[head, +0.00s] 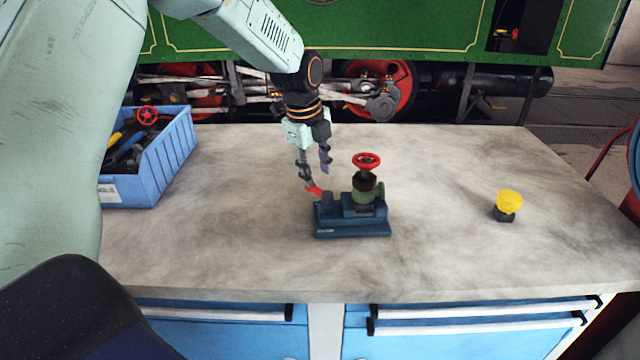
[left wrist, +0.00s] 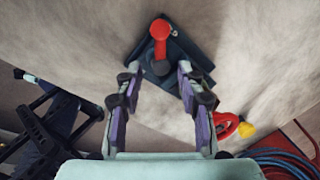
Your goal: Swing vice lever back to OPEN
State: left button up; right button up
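A dark blue vice (head: 352,226) stands on the bench in the middle of the head view. Its red lever (head: 314,191) sticks out on the vice's left side. A green valve body (head: 366,193) with a red handwheel (head: 366,160) sits upright in the vice. My left gripper (head: 316,175) points down just above the lever, fingers apart. In the left wrist view, the lever (left wrist: 160,38) and vice (left wrist: 197,55) lie beyond the open fingertips (left wrist: 160,75); nothing is between the fingers. Contact with the lever cannot be told. My right gripper is not in view.
A blue bin (head: 165,160) with tools stands at the bench's left. A yellow-topped dark piece (head: 508,203) stands at the right. The grey benchtop (head: 440,220) around the vice is clear. A green steam tram (head: 400,30) is behind the bench.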

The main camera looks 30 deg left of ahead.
aim_at(319, 190)
pick_arm(q)
jog(key=f, duration=0.3)
jog(key=w+f, duration=0.1)
jog(key=shift+a+f, duration=0.2)
jog(key=shift+a, duration=0.15)
jog(key=shift+d+f, duration=0.1)
jog(key=shift+f, duration=0.05)
jog(key=shift+d, duration=0.25)
jog(key=shift+a, duration=0.1)
jog(key=shift+w+a+f, duration=0.1)
jog(key=shift+a+f, duration=0.05)
jog(key=c, duration=0.3)
grip_shut()
